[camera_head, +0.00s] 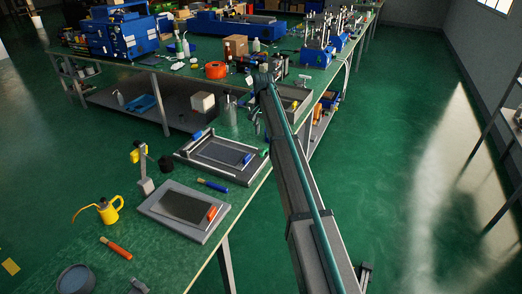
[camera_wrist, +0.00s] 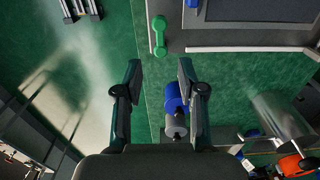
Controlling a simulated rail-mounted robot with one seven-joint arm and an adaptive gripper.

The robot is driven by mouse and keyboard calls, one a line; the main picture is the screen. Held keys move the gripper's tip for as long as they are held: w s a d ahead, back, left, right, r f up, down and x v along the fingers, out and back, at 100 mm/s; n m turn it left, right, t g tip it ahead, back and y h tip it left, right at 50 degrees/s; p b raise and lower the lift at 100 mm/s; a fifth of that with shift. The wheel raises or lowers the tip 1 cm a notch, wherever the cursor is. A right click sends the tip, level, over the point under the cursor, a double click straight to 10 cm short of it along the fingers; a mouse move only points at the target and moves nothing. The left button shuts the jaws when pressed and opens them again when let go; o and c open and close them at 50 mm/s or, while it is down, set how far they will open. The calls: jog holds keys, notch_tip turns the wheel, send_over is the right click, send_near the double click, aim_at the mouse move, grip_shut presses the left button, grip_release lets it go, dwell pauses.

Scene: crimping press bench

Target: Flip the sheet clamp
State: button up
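A flat grey press fixture (camera_head: 185,152) with a dark plate and blue parts lies on the green bench. A green handle (camera_head: 264,152) sits at its right corner, near the bench edge. In the wrist view the green handle (camera_wrist: 159,35) lies ahead of my gripper (camera_wrist: 160,72), beside the fixture's grey edge (camera_wrist: 250,49). I cannot tell for sure which part is the sheet clamp. In the head view my arm partly covers the bench around the gripper.
A second grey fixture (camera_head: 153,207) with a red block lies nearer on the bench. A blue-handled tool (camera_head: 212,185), a yellow oil can (camera_head: 108,210) and a red-handled tool (camera_head: 116,248) lie around it. A metal cylinder (camera_wrist: 280,118) stands right of my gripper. Open floor lies beyond the bench edge.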

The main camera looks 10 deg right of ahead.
aim_at(263, 152)
notch_tip(263, 152, down, 11)
jog(key=shift+r+p, duration=0.2)
jog(key=shift+p, duration=0.95)
grip_shut()
